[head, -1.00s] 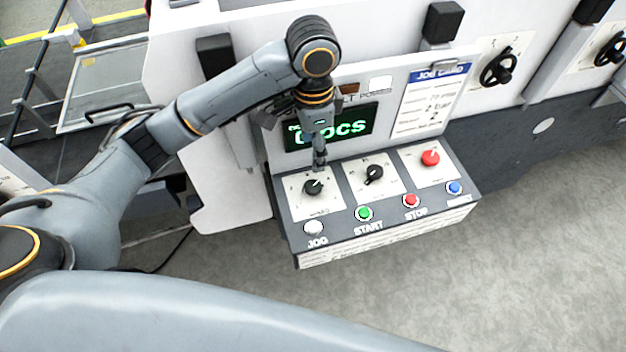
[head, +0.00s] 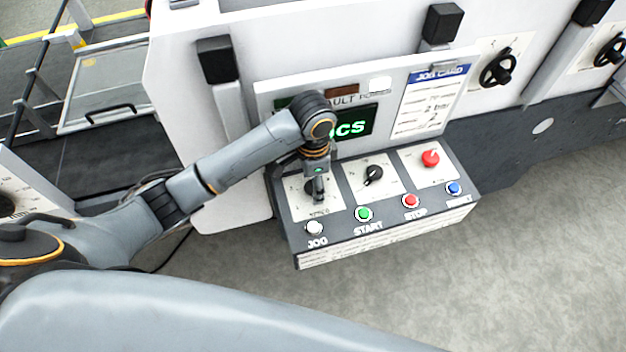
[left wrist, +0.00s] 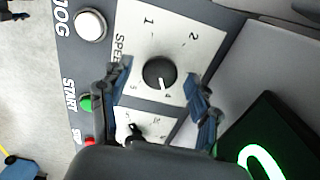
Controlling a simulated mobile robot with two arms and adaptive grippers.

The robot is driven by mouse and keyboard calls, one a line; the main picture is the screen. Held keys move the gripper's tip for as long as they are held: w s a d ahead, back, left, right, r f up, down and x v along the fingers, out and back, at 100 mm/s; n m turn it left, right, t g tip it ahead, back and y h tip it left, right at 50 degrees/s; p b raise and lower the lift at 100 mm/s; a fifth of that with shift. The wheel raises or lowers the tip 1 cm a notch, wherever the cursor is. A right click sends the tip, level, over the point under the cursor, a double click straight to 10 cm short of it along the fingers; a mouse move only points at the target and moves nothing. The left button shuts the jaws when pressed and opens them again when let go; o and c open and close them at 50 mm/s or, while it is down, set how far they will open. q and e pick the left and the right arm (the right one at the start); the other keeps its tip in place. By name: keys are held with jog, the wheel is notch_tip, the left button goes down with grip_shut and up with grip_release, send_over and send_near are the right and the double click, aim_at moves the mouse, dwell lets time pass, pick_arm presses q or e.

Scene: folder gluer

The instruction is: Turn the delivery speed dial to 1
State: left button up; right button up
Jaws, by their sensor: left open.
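The speed dial (left wrist: 158,73) is a round black knob on a white plate (left wrist: 175,40) with "SPEED" lettering at its edge. Its white pointer line faces the 4 mark; the 1 and 2 marks are on the far side of the knob in the left wrist view. In the head view this dial (head: 310,188) is partly hidden behind my gripper. My left gripper (head: 319,192) is over the dial, pointing down. In the left wrist view its blue-padded fingers (left wrist: 158,78) are apart, one on each side of the knob. Contact cannot be told. My right gripper is not in view.
A second black dial (head: 373,175) and a red knob (head: 430,158) sit to the right. Along the front edge are the white JOG (head: 314,228), green START (head: 364,214), red STOP (head: 411,200) and a blue button (head: 454,188). A display (head: 355,127) stands behind.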

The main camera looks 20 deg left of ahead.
pick_arm(q)
jog(key=c, duration=1.2)
